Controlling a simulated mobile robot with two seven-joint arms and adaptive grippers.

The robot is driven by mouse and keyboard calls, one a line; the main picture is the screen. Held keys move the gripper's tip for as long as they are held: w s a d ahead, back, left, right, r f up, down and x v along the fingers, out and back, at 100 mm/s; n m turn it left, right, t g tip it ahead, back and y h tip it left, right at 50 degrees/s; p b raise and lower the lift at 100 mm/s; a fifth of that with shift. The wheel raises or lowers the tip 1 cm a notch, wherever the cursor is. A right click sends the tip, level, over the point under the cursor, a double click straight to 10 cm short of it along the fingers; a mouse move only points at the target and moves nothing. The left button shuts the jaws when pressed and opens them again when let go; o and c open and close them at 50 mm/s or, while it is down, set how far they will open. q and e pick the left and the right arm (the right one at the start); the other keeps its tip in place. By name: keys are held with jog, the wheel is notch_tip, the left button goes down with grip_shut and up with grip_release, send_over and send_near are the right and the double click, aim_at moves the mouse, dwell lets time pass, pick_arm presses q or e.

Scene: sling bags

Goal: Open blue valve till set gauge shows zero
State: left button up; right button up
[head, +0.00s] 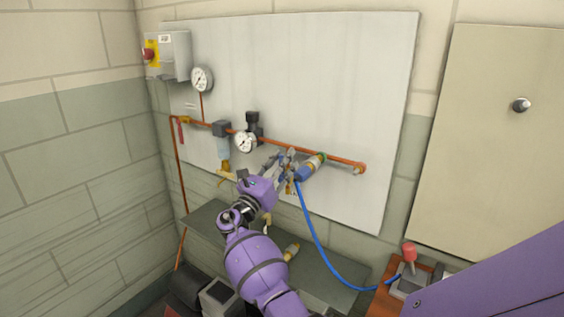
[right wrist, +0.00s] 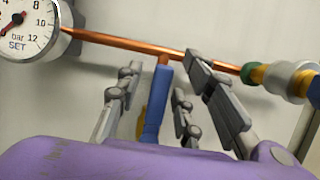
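The blue valve (right wrist: 156,98) shows in the right wrist view as a blue lever hanging down from the copper pipe. My right gripper (right wrist: 163,76) has its fingers spread on both sides of the lever, with gaps beside it; it is open. In the head view my right gripper (head: 284,158) reaches the pipe and largely hides the lever. The set gauge (right wrist: 24,24), a round white dial marked bar SET, is cut off at the upper left of the wrist view; I cannot tell its reading. It also shows in the head view (head: 245,142). My left gripper is not in view.
The copper pipe (head: 335,159) runs across a white wall panel (head: 330,80). A second gauge (head: 202,79) and a grey switch box (head: 168,54) are at the upper left. A blue hose (head: 317,241) hangs right of my gripper. A dark shelf (head: 325,272) is below.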

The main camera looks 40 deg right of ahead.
jog(key=v, duration=1.2)
jog(key=shift+a, duration=0.1)
